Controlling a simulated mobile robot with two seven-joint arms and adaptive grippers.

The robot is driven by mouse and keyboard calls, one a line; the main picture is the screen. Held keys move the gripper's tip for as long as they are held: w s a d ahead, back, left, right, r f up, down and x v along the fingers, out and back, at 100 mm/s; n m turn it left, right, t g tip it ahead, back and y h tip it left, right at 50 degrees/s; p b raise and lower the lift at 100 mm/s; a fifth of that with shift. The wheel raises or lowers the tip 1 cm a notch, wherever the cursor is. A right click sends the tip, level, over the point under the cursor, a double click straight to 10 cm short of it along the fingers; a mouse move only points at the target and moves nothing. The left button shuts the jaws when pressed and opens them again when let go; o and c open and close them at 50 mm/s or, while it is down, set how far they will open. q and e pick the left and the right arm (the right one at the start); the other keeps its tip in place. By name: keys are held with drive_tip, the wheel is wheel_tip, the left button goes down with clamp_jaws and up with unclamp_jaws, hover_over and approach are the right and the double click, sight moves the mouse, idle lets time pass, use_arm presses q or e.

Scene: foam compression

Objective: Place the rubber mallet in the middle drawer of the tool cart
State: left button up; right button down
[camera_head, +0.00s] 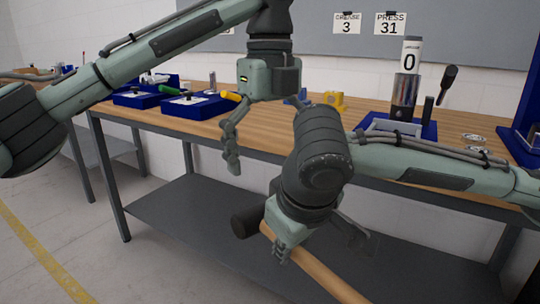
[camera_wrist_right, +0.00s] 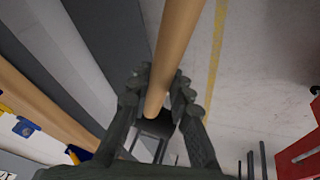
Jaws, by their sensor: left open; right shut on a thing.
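The rubber mallet has a black head (camera_head: 246,222) and a long pale wooden handle (camera_head: 325,277). My right gripper (camera_head: 284,248) is shut on the handle close to the head and holds the mallet in the air in front of the workbench. In the right wrist view the handle (camera_wrist_right: 178,40) runs between the fingers (camera_wrist_right: 158,97). The head shows dark below them. My left gripper (camera_head: 262,135) is open and empty, pointing down in front of the bench edge; my right arm partly hides it. A red piece (camera_wrist_right: 300,152) at the wrist view's right edge may be the tool cart; no drawer is clear.
The wooden workbench (camera_head: 185,116) holds blue trays (camera_head: 137,99), a yellow part (camera_head: 333,99) and a metal cylinder fixture (camera_head: 404,96) marked 0. A grey lower shelf (camera_head: 200,235) lies beneath. Open floor with a yellow line (camera_head: 38,250) is at left.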

sight(249, 222)
use_arm(q)
wheel_tip(249, 222, down, 12)
drive_tip(key=shift+r, duration=0.1)
idle(0.4)
drive_tip(key=shift+c, duration=0.2)
drive_tip(key=c, duration=1.5)
use_arm(e)
drive_tip(key=shift+a+r, duration=0.1)
drive_tip(key=shift+a, duration=0.05)
use_arm(q)
drive_tip(key=shift+d, duration=0.1)
drive_tip(key=shift+c, duration=1)
use_arm(e)
drive_tip(key=c, duration=1.5)
unclamp_jaws()
drive_tip(key=shift+o, duration=1)
